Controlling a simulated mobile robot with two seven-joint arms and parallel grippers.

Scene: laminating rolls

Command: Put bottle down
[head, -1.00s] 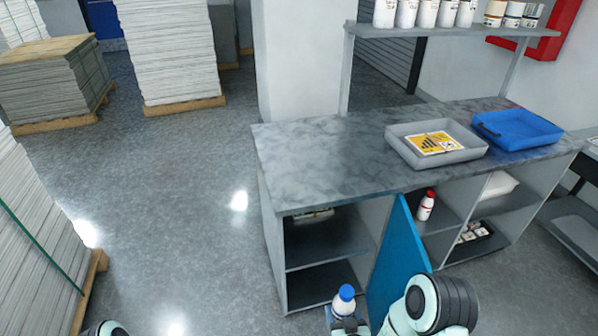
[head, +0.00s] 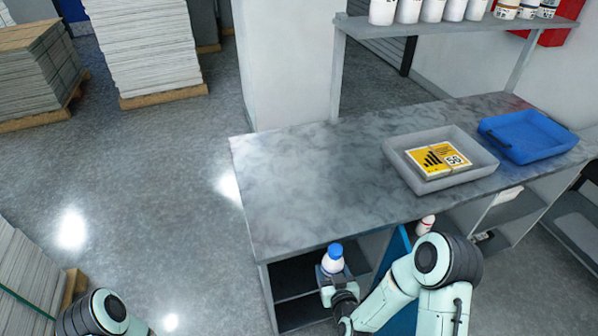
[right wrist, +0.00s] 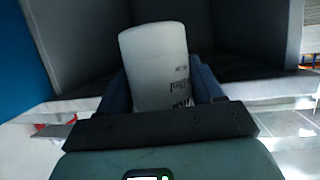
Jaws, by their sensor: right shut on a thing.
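A white bottle with a blue cap (head: 334,258) is upright in my right gripper (head: 333,275), in front of the open left bay of the grey cabinet. In the right wrist view the white bottle body (right wrist: 157,68) sits between the two fingers (right wrist: 160,95), which are shut on it. The marbled countertop (head: 310,190) is just behind and beyond the bottle in the head view. My left arm shows at the lower left of the head view, and its gripper is out of the picture.
On the counter are a grey tray (head: 484,165) with a yellow label card and a blue tray (head: 562,146). A blue door (head: 393,250) stands open beside the left bay. A white bottle with a red cap (head: 425,225) is in the bay right of it. The left counter surface is clear.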

